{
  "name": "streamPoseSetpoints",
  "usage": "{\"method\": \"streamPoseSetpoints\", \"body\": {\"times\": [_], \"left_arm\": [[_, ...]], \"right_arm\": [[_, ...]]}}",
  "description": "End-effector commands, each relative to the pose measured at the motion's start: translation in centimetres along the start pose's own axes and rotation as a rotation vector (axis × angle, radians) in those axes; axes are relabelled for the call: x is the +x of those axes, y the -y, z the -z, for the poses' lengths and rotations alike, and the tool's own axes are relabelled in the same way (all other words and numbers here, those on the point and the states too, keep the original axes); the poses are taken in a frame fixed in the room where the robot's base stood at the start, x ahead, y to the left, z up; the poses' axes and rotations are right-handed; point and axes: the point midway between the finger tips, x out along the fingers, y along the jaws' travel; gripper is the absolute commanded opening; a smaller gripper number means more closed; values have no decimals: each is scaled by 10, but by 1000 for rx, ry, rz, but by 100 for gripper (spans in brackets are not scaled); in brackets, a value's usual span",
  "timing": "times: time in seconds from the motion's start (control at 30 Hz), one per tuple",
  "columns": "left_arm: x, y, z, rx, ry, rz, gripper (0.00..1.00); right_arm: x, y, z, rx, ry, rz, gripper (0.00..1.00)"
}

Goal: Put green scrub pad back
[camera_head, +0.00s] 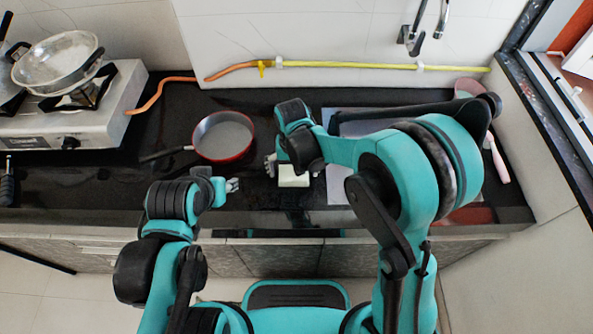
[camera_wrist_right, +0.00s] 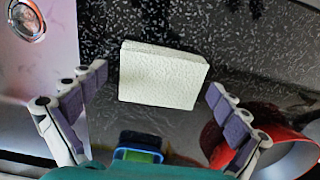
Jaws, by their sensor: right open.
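A pale, faintly green rectangular pad (camera_head: 293,176) lies flat on the dark speckled counter at the centre of the head view. It also shows whole in the right wrist view (camera_wrist_right: 160,77). My right gripper (camera_head: 295,166) is over it and open. In the wrist view its two fingers (camera_wrist_right: 158,88) stand on either side of the pad, with a gap at each side. My left gripper (camera_head: 231,186) is left of the pad near the counter's front edge, with no object seen in it; its finger opening is too small to read.
A red pan (camera_head: 223,136) stands left of the right gripper. A blue-and-green item (camera_wrist_right: 138,154) lies beyond the pad. The metal sink (camera_head: 340,186) is to the right, partly hidden by my right arm. A stove (camera_head: 100,125) stands far left.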

Motion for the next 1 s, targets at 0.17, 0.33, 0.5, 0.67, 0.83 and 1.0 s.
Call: {"method": "streamPoseSetpoints", "body": {"times": [0.17,0.33,0.5,0.67,0.83,1.0], "left_arm": [[-5,0,4,0,0,0,40],[-16,0,11,0,0,0,40],[-28,0,20,0,0,0,40],[-35,0,25,0,0,0,40],[-39,0,28,0,0,0,40],[-39,0,28,0,0,0,40]], "right_arm": [[-7,0,0,0,0,0,99],[-40,0,0,0,0,0,99],[-79,0,0,0,0,0,99],[-107,0,0,0,0,0,99],[-122,0,0,0,0,0,99],[-125,0,0,0,-1,0,99]]}}
